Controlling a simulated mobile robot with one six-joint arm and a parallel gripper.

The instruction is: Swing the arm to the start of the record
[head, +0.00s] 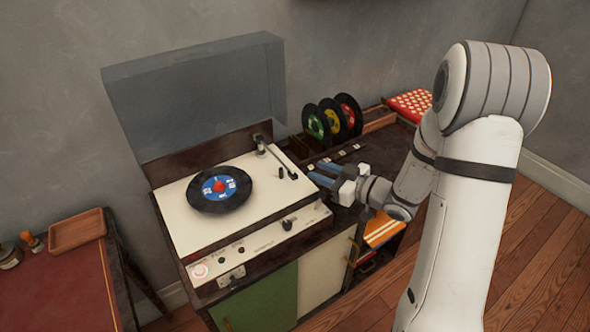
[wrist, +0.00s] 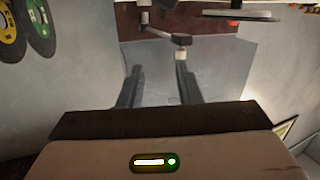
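The record (head: 219,189), black with a blue label and red centre, lies on the cream record player (head: 260,222). The thin tonearm (head: 277,159) runs from its pivot at the back right to a dark head at the right, clear of the record. In the wrist view the tonearm's dark head (wrist: 181,39) shows beyond the fingers, and the record's edge (wrist: 238,15) shows at upper right. My gripper (head: 321,175) is just right of the player, near the tonearm's head. In the wrist view its two fingers (wrist: 158,80) are apart with nothing between them.
The clear lid (head: 200,95) stands raised behind the player. Several records in a rack (head: 331,119) stand at the back right. A red dotted box (head: 411,104) lies farther right. A red-topped table (head: 55,285) with a wooden tray (head: 77,231) is at left.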

